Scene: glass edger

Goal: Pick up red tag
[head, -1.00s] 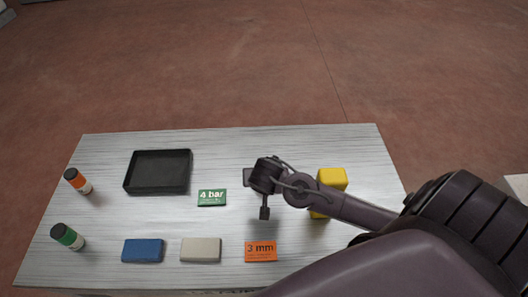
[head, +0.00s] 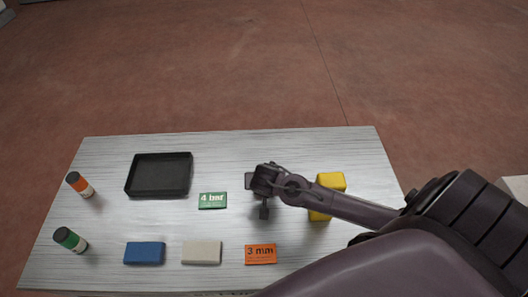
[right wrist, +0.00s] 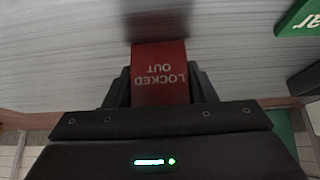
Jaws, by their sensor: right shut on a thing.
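The red tag (right wrist: 160,72), with the words LOCKED OUT, shows in the right wrist view between the two fingers of my right gripper (right wrist: 160,90). The gripper is shut on it. In the head view my right gripper (head: 263,208) is over the table, right of the green 4 bar tag (head: 212,200), and the red tag is hidden there by the gripper and arm. I cannot tell whether the tag is clear of the table. My left gripper is not in view.
On the table (head: 110,215) are a black tray (head: 160,175), a blue block (head: 144,253), a pale block (head: 201,252), an orange 3 mm tag (head: 261,254) and a yellow block (head: 331,181).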

